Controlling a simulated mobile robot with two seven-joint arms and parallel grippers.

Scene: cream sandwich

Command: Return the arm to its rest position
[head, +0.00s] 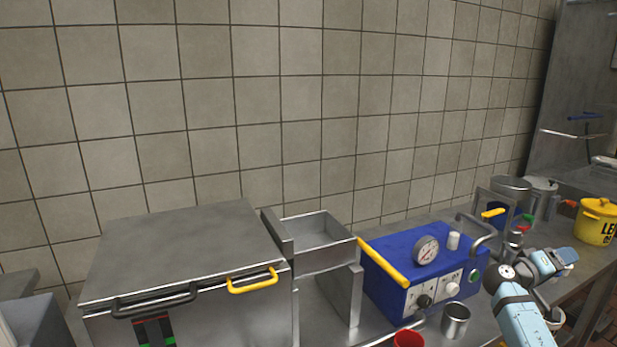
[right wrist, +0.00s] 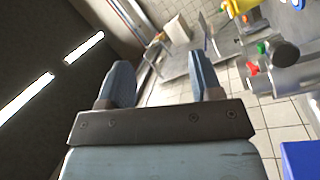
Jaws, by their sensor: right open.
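My right arm comes in at the lower right of the head view, and my right gripper (head: 572,258) is at its far end, beside the blue machine and above the counter. In the right wrist view my right gripper (right wrist: 165,85) is open, with its two fingers apart and nothing between them. My left gripper is in neither view.
A blue machine (head: 385,262) with a gauge and yellow handle stands left of my right arm. A metal cup (head: 455,321) and red cup (head: 408,339) are in front of it. A yellow pot (head: 597,222) is at right. A steel lidded box (head: 185,250) is at left.

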